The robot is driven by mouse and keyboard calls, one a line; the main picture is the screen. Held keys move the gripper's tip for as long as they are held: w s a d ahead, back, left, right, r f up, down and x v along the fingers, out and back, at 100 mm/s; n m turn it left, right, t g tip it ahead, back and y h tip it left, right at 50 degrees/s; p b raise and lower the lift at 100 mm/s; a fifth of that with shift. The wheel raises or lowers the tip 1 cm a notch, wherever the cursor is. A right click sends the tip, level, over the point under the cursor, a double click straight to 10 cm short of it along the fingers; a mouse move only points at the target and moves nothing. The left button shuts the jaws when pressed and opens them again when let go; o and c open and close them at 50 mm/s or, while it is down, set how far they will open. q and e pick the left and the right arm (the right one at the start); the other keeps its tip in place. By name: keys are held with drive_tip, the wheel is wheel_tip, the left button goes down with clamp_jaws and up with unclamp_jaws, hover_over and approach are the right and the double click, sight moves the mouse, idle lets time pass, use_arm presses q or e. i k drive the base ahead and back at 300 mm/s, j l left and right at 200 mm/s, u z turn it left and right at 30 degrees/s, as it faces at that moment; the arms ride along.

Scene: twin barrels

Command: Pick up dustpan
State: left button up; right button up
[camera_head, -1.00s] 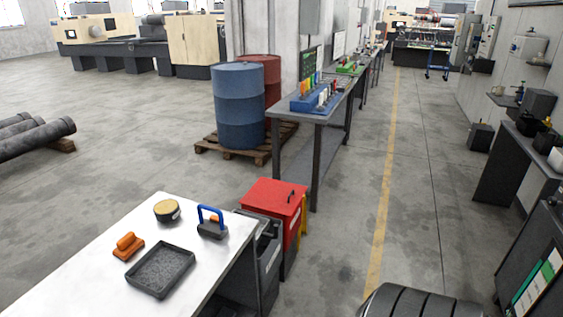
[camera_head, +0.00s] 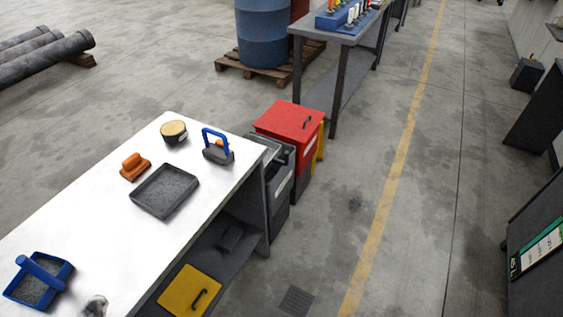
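A blue-rimmed pan with a dark grey inside and a thick blue handle, which looks like the dustpan (camera_head: 57,293), lies at the near left of the white-topped table (camera_head: 100,215). A dark block with an upright blue loop handle (camera_head: 218,153) stands near the table's far right edge; which of these two is the dustpan is not fully certain. Neither of my grippers is in view.
The table also bears a dark square tray (camera_head: 164,190), an orange handled tool (camera_head: 134,166) and a round yellow-topped tin (camera_head: 174,132). A red-lidded bin (camera_head: 290,122) and grey bin stand beside it. Blue barrel (camera_head: 262,35) on a pallet behind.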

sight(41, 276)
drive_tip(key=u, duration=1.9)
